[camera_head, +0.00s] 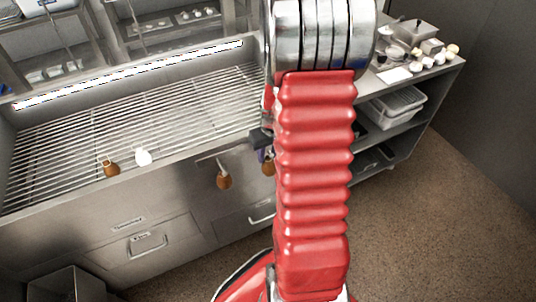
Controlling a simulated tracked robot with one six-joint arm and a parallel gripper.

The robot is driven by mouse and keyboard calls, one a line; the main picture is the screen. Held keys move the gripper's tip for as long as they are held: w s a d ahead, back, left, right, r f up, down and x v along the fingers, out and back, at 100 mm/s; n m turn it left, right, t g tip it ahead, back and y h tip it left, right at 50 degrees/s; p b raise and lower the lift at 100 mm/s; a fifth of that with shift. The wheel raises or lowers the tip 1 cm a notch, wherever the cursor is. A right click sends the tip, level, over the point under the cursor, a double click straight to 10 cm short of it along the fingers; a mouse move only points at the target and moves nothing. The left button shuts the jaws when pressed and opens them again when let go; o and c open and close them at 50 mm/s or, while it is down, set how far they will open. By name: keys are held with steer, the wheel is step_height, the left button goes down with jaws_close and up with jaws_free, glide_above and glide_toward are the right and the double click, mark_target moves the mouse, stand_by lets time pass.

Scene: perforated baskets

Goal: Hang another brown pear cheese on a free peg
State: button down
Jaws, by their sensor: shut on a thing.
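A brown pear cheese (111,169) sits on the slatted rack (60,150), with a white pear-shaped cheese (143,157) to its right. Another brown pear cheese (223,181) hangs from a peg (207,160) on the front of the steel counter. My gripper (264,154) is beside the counter front, mostly hidden behind my red arm. It is shut on a brown pear cheese (268,168), which shows just below it and is partly covered by the arm. Whether this cheese touches a peg cannot be seen.
A counter drawer (140,245) with a handle is below the rack. A steel side table (440,75) at the right holds small items, with a clear bin (395,105) on its shelf. A steel box (65,285) stands at the lower left. The floor at right is clear.

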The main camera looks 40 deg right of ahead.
stand_by(0.4)
steer(key=c, duration=1.2)
jaws_free()
steer(key=s+r, duration=0.1)
steer(key=r, duration=0.8)
steer(key=s+r, duration=0.1)
steer(key=r, duration=0.3)
steer(key=shift+s+a+r, duration=0.2)
steer(key=shift+s+a, duration=0.1)
steer(key=shift+a, duration=0.1)
steer(key=s+a+r+n+t, duration=0.1)
steer(key=s+a+r, duration=0.2)
steer(key=a, duration=0.6)
steer(key=s+a+r+n+t, duration=0.1)
steer(key=s+a+r, duration=0.2)
steer(key=a, duration=0.6)
steer(key=s+a+r+n+t, duration=0.1)
steer(key=s+a+r, duration=0.1)
steer(key=a+r, duration=0.5)
steer(key=shift+s+a+y, duration=0.15)
steer(key=shift+s+a, duration=0.05)
steer(key=shift+a, duration=0.3)
steer(key=shift+s+a+y, duration=0.15)
steer(key=shift+s+a, duration=0.05)
steer(key=shift+a, duration=0.3)
